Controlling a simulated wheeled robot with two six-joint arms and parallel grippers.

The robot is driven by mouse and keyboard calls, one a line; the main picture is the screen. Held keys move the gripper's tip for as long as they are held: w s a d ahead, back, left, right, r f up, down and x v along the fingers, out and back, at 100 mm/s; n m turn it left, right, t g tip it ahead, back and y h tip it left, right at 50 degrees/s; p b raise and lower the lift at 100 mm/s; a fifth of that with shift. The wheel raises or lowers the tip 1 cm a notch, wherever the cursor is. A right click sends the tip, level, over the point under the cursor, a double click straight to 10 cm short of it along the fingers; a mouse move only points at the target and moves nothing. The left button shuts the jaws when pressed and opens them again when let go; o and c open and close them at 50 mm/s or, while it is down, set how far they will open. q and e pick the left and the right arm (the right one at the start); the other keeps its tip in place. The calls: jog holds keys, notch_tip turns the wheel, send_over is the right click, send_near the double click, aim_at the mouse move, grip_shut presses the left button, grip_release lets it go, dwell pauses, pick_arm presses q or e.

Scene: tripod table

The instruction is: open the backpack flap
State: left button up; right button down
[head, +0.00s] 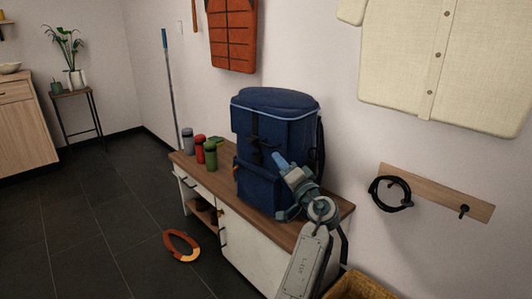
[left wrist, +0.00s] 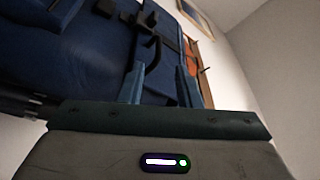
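The blue backpack (head: 262,150) stands upright on the wooden-topped bench (head: 180,157). Its flap (head: 275,100) lies down over the top, edged with light-blue trim, and a dark strap runs down the front. My left gripper (head: 279,160) is in front of the backpack's right part, below the flap. In the left wrist view its two fingers (left wrist: 160,82) stand apart with no object visible between them. The backpack (left wrist: 85,55) fills the upper left there, with a black strap and buckle beyond the fingertips. I cannot tell whether the fingers touch the backpack. My right gripper is not in view.
A grey bottle (head: 187,139), a red bottle (head: 200,147) and a green bottle (head: 210,155) stand on the bench left of the backpack. A wicker basket (head: 358,286) is at the bottom. A hook rail (head: 435,190) holds a black coil.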

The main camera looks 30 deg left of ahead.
aim_at(266, 146)
pick_arm(q)
jog(key=x, duration=0.9)
jog(key=shift+w+a+b, duration=0.15)
jog(key=shift+a+b, duration=0.05)
jog(key=shift+b, duration=0.1)
grip_shut()
